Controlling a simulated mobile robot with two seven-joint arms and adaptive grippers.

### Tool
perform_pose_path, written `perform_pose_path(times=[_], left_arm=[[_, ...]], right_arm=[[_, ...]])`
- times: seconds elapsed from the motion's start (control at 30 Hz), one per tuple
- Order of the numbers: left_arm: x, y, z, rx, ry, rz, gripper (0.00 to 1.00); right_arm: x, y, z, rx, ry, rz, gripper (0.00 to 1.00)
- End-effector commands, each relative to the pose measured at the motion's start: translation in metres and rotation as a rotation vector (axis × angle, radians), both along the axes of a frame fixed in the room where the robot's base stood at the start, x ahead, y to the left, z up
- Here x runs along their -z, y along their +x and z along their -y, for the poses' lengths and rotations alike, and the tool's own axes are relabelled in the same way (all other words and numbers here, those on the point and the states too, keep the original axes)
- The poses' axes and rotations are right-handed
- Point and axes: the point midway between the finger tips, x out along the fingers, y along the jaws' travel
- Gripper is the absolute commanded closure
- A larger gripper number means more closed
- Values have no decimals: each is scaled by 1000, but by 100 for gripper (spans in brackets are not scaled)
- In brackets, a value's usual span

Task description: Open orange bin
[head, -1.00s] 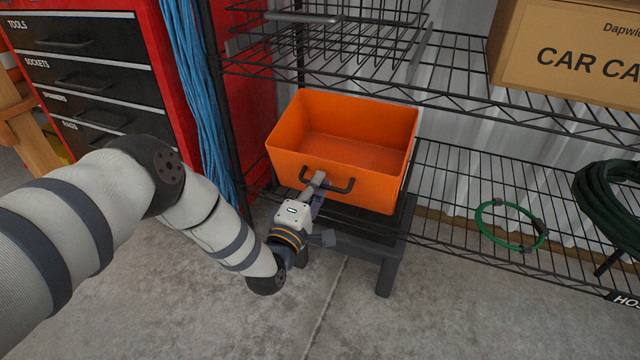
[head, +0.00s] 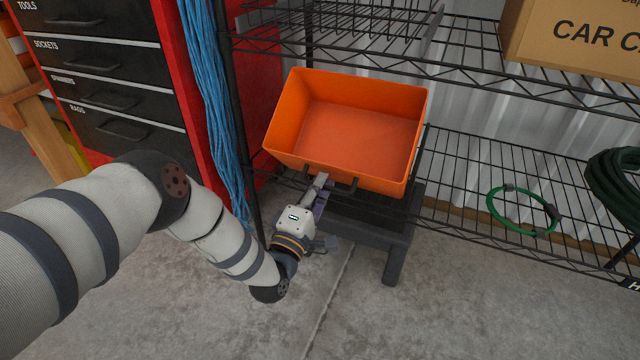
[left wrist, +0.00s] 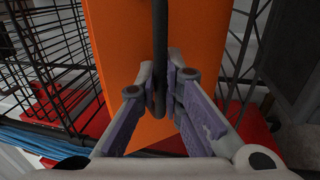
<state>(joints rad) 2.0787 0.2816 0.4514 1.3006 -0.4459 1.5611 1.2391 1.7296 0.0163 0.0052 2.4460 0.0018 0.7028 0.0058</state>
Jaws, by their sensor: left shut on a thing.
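The orange bin (head: 362,135) is an open-topped box above a dark stand, at the front of the wire shelving. It tips toward me, and its empty inside shows. A dark bar handle (head: 351,186) is on its front wall. My left gripper (head: 319,184) is at the left part of this handle. In the left wrist view my left gripper (left wrist: 162,88) is shut on the handle (left wrist: 160,35), its fingers on both sides of the bar, with the orange front wall (left wrist: 117,50) close behind. My right gripper is not in view.
The dark stand (head: 397,235) is under the bin. A red tool cabinet (head: 172,35) and blue cords (head: 206,100) are at the left. The wire shelf (head: 470,170) holds a green ring (head: 497,215); a cardboard box (head: 575,35) sits above. Concrete floor in front is clear.

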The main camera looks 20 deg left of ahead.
Motion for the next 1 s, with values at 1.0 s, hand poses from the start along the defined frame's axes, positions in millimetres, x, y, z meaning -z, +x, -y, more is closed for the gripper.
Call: perform_pose_path(times=[1.0], left_arm=[[21,-96,-3,0,-1,-8,71]], right_arm=[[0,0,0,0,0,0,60]])
